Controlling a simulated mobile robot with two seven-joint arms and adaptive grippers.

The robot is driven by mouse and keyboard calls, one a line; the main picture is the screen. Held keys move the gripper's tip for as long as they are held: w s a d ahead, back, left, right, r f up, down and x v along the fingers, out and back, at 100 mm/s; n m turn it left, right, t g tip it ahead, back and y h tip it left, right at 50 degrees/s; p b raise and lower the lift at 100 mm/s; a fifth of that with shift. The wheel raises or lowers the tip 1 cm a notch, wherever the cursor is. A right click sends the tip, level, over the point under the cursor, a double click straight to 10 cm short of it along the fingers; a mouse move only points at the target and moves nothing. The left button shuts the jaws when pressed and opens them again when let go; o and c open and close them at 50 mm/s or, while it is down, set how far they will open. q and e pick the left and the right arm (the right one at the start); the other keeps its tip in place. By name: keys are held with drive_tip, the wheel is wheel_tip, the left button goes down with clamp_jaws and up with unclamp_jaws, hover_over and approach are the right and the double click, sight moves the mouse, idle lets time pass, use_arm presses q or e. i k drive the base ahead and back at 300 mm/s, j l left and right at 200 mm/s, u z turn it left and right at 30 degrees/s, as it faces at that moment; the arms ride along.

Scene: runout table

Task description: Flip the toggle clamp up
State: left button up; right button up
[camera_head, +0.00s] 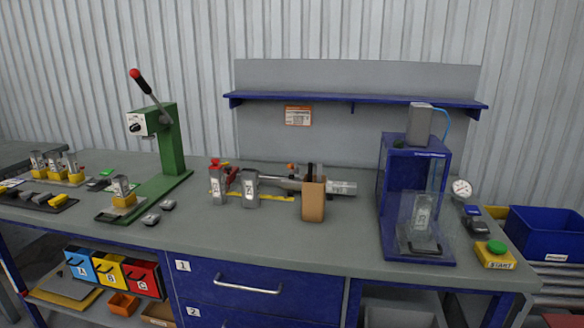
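A small red-handled part (231,177), which looks like the toggle clamp, sits on the grey workbench (290,238) near the middle. It is low and slanted, behind and between two upright silver blocks, and partly hidden by them. The left block (218,190) shows red at its top; I cannot tell whether that red belongs to the block or the clamp. The right block (250,188) stands beside a long silver shaft-like fixture (285,183). The exact lever position is too small to tell. Neither of my grippers is in view.
A brown holder (314,202) stands in front of the fixture. A green lever press (172,145) is at left, a blue press frame (392,195) at right. A blue shelf (350,102) hangs behind. The bench's front middle is clear.

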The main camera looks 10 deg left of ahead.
sight(293, 166)
drive_tip(key=i+l+u, duration=0.25)
drive_tip(key=i+l, duration=0.9)
